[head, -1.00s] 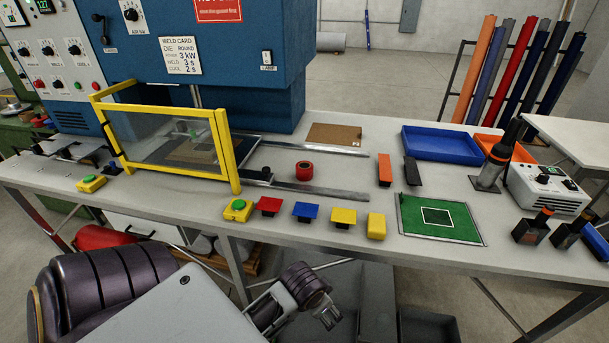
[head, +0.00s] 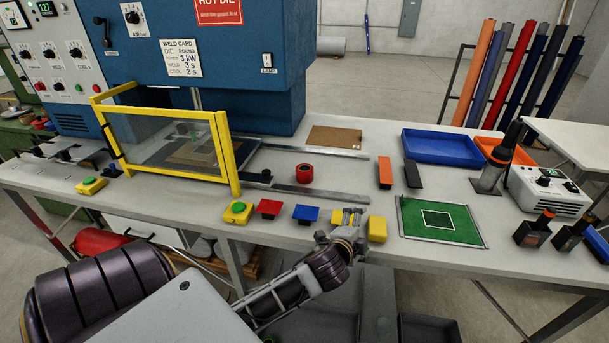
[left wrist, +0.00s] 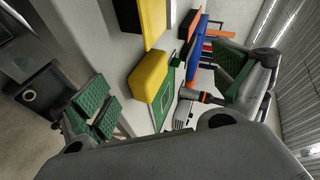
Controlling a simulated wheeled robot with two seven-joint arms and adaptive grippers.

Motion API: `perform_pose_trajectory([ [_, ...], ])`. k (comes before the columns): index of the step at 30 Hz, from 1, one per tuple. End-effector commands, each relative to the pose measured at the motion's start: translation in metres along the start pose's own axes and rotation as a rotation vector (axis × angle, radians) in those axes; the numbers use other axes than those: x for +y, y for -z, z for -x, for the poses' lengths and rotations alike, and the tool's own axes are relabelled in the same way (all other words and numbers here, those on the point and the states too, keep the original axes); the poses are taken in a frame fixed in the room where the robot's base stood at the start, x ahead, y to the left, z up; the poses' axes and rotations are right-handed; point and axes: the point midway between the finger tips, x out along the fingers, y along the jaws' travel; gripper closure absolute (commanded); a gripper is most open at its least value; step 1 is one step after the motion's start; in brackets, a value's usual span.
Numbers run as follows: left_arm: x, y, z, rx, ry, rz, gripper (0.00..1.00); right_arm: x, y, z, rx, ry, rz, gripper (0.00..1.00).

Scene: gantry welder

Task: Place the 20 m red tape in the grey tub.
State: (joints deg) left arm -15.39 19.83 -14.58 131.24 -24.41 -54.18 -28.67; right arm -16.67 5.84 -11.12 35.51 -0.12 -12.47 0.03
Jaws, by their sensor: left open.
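The red tape roll (head: 304,172) lies on the bench between two metal rails, right of the yellow-framed guard. My left gripper (head: 347,217) is at the bench's front edge, in front of the yellow block with a dark base, and well apart from the tape. In the left wrist view its green-padded fingers (left wrist: 168,85) are spread with nothing between them; a yellow block (left wrist: 148,77) shows beyond. A dark grey open tub (head: 428,327) is partly visible below the bench at the bottom edge; I cannot tell whether it is the task's tub. My right gripper is out of view.
Red (head: 269,208) and blue (head: 306,213) blocks stand left of my gripper, and a small yellow block (head: 377,228) right of it. A green mat (head: 440,220), an orange block (head: 385,172) and a blue tray (head: 441,146) lie farther right. Bare bench surrounds the tape.

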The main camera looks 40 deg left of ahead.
Motion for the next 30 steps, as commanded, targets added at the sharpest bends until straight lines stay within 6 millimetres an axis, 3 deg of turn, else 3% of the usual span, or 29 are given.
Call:
perform_pose_trajectory([
  [1,-0.016,0.008,-0.004,0.03,0.053,-0.054,0.11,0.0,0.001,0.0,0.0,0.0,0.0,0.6],
  [3,-0.029,0.019,-0.009,0.064,0.108,-0.132,0.11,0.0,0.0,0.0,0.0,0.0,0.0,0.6],
  [15,-0.096,0.086,-0.016,0.235,0.449,-0.636,0.11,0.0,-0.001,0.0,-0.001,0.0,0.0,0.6],
  [22,-0.12,0.127,-0.011,0.313,0.658,-0.964,0.11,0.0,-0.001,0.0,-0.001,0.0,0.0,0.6],
  [30,-0.13,0.166,-0.004,0.38,0.897,-1.362,0.11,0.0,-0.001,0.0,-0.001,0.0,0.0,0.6],
])
